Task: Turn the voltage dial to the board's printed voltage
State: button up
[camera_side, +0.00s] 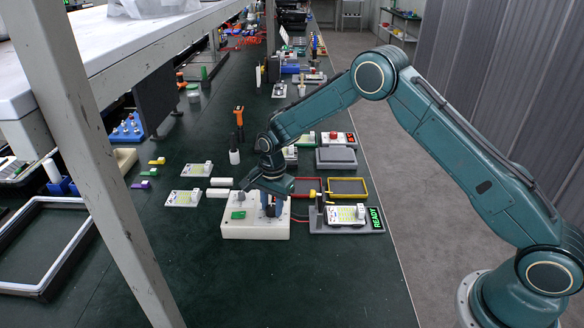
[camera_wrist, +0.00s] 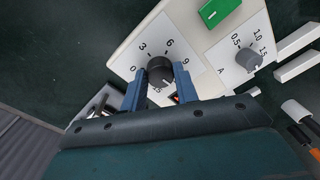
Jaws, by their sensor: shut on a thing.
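The white power supply box (camera_side: 255,230) stands on the bench below my gripper (camera_side: 270,208). In the wrist view, the black voltage dial (camera_wrist: 160,70) sits on a white scale plate with 0, 3, 6 and 9 readable; the lower part of the scale is partly hidden. The blue fingers of my gripper (camera_wrist: 159,88) are shut on the dial, one on each side. The dial's pointer is too unclear to read. A board (camera_side: 345,214) lies in a grey fixture to the right of the box; its printing is too small to read.
A grey current knob (camera_wrist: 249,61) and a green switch (camera_wrist: 219,10) are also on the box. The fixture bears a green READY display (camera_side: 376,218). Red and yellow frames (camera_side: 348,187) lie behind it. More boards (camera_side: 182,198) lie left. The front bench is clear.

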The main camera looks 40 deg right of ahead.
jog(key=o, duration=1)
jog(key=shift+r, duration=0.15)
jog(key=shift+s+d+r, duration=0.1)
jog(key=shift+s+r, duration=0.1)
jog(key=shift+r, duration=3.2)
jog(key=shift+s+r, duration=0.15)
jog(key=shift+r, duration=3.25)
jog(key=shift+r, duration=0.1)
